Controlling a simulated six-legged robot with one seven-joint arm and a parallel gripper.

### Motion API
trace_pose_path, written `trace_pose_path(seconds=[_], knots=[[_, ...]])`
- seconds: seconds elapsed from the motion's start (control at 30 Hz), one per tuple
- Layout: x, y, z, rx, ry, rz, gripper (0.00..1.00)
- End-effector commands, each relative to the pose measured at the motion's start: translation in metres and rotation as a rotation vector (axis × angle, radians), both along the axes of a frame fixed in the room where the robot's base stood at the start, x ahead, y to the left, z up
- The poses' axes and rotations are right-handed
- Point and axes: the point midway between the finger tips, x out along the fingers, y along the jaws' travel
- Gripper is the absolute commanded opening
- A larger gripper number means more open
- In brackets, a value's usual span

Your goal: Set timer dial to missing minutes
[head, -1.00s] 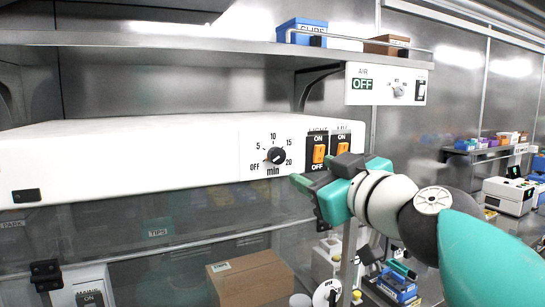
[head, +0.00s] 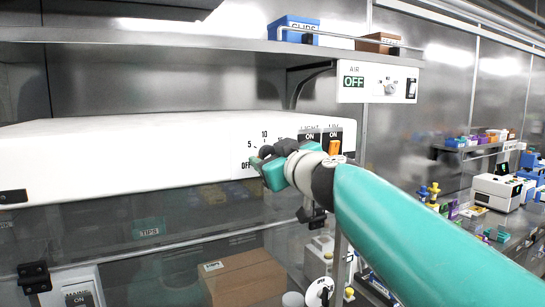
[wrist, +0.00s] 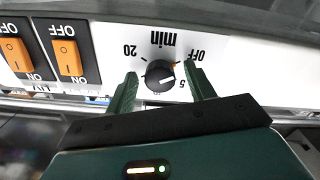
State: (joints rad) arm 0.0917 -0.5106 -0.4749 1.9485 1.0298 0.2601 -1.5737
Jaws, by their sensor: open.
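The timer dial is a round black knob (wrist: 157,72) on the white front panel (head: 110,165). In the wrist view its scale is upside down, with OFF, 5, 20 and min readable. My gripper (wrist: 160,77) is open, with one green finger on each side of the knob and a visible gap at each side. In the head view my gripper (head: 260,160) covers the knob and part of the scale; 5, 10 and OFF still show.
Two orange rocker switches (wrist: 66,57) sit beside the dial. An AIR panel (head: 377,85) hangs under the shelf (head: 180,42) at upper right. A cardboard box (head: 243,278) stands below. The white panel left of the dial is clear.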

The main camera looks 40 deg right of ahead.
Motion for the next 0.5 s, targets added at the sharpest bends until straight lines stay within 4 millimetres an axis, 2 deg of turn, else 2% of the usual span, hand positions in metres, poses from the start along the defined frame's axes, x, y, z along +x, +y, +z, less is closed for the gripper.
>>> trace_pose_path(seconds=[0.13,0.17,0.37,0.5], knots=[[-0.0006,-0.0002,0.0002,0.0,0.0,-0.001,0.54],[-0.0006,-0.0002,0.0002,0.0,0.0,-0.001,0.5],[-0.0008,-0.0001,0.0001,0.001,-0.001,-0.001,0.11],[-0.0008,0.0,0.0001,0.002,-0.001,-0.001,0.09]])
